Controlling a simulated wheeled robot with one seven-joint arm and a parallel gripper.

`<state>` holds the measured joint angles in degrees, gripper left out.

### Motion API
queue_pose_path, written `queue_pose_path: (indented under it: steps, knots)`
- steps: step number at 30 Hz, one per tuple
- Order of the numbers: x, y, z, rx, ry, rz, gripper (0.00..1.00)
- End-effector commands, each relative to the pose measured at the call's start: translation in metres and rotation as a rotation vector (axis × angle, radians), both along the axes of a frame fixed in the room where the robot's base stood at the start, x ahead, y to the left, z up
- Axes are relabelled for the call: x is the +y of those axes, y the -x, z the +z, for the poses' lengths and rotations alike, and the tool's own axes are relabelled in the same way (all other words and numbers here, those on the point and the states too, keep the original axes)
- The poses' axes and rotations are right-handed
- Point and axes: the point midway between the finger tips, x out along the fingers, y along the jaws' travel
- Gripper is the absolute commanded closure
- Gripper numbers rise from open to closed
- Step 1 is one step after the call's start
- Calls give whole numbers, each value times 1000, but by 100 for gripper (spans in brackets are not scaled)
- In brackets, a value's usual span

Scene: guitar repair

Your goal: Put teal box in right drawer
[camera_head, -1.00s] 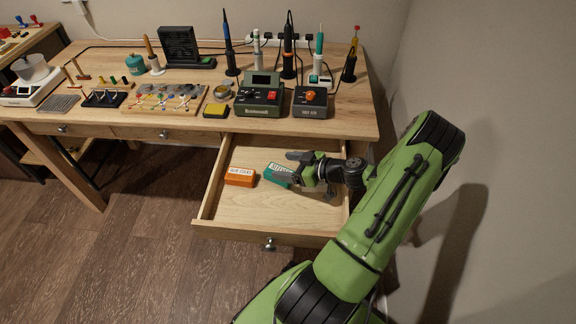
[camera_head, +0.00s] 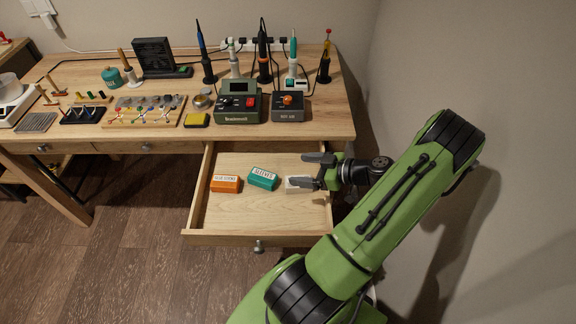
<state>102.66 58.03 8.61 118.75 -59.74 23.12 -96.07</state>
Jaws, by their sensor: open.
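The teal box (camera_head: 263,179), with a white label on top, lies in the open right drawer (camera_head: 258,219). It sits just right of an orange box (camera_head: 225,184), with a small gap between them. My gripper (camera_head: 303,171) is open, over the right part of the drawer, to the right of the teal box and apart from it. A pale box (camera_head: 297,185) shows at my gripper's fingers, partly hidden by them; I cannot tell whether it lies between them.
The drawer's front panel, with a knob (camera_head: 258,247), sticks out toward me. Soldering stations (camera_head: 238,106) and tools stand on the workbench above. A wall is close on the right. The drawer's front half is bare.

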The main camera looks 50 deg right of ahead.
Motion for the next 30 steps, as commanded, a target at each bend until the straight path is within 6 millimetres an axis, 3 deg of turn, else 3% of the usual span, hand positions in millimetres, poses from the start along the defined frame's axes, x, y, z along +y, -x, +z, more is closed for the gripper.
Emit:
queue_pose_path:
  steps: [5, 8, 11, 15, 18, 21, 24, 27, 30]
  knots:
    - [0, 4, 1, 2, -1, 2, 18]
    - [10, -7, 7, 54, -7, 49, 18]
    - [40, -31, 25, 210, -23, 154, 18]
    - [102, -59, 60, 510, 2, 254, 18]
    - [151, -65, 91, 696, 72, 242, 18]
    - [199, -59, 126, 811, 157, 163, 18]
    - [241, -39, 159, 842, 219, 42, 18]
    - [274, -8, 187, 800, 225, -84, 18]
    - [290, 21, 204, 737, 174, -181, 18]
